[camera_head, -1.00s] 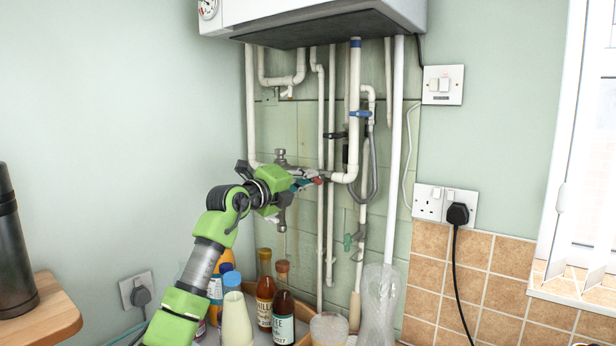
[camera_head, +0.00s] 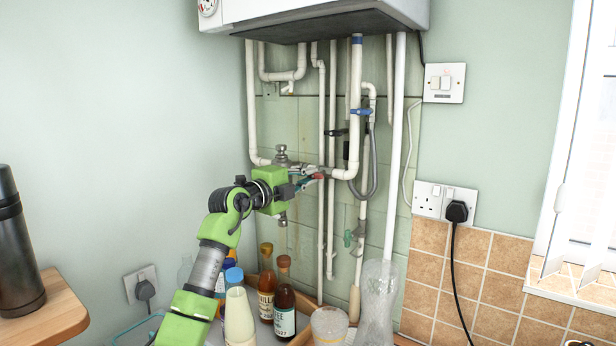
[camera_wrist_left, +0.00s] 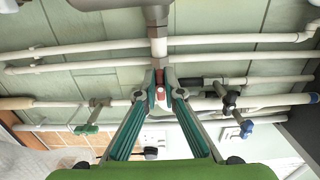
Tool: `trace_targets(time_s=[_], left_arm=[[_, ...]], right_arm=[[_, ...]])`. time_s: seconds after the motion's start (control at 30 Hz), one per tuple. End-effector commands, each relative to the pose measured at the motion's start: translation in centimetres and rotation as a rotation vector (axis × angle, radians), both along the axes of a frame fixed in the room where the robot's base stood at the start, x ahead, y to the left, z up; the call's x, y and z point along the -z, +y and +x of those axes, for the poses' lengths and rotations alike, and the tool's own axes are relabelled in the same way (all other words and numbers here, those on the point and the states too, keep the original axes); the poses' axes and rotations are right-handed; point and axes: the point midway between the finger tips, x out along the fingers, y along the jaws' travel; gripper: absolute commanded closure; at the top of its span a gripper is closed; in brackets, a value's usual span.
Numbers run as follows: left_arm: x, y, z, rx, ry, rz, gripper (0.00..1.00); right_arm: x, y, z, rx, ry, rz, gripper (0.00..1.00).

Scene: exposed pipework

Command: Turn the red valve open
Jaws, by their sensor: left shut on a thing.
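The red valve (camera_head: 318,176) is a small red handle on the pipework, left of the white pipe's bend in the head view. My left gripper (camera_head: 308,178) reaches it from the left, and its teal fingers are closed at the handle. In the left wrist view, the fingertips of my left gripper (camera_wrist_left: 160,88) close around the red valve (camera_wrist_left: 160,76), with a little red showing between them. Most of the handle is hidden by the fingers. My right gripper is in neither view.
A blue valve (camera_head: 361,112) and a green valve (camera_head: 348,238) sit on nearby pipes. Several vertical white pipes stand close to the gripper. Below are brown bottles (camera_head: 284,300), a clear vase (camera_head: 378,300) and a glass (camera_head: 329,325). A boiler (camera_head: 320,15) hangs above.

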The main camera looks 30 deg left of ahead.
Motion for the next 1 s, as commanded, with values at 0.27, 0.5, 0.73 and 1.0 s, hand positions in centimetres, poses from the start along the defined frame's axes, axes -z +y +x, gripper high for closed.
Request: trace_targets(time_s=[0.27,0.5,0.73,1.0], left_arm=[[0.0,0.0,0.0,0.0,0.001,-0.004,0.84],[0.0,0.0,0.0,0.0,0.0,-0.002,0.75],[0.0,0.1,-0.4,0.0,0.0,-0.001,0.75],[0.1,0.8,-4.7,-0.002,0.0,0.003,0.75]], right_arm=[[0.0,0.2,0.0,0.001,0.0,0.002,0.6],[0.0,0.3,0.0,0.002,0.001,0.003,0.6],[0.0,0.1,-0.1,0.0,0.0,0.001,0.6],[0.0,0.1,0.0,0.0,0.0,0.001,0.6]])
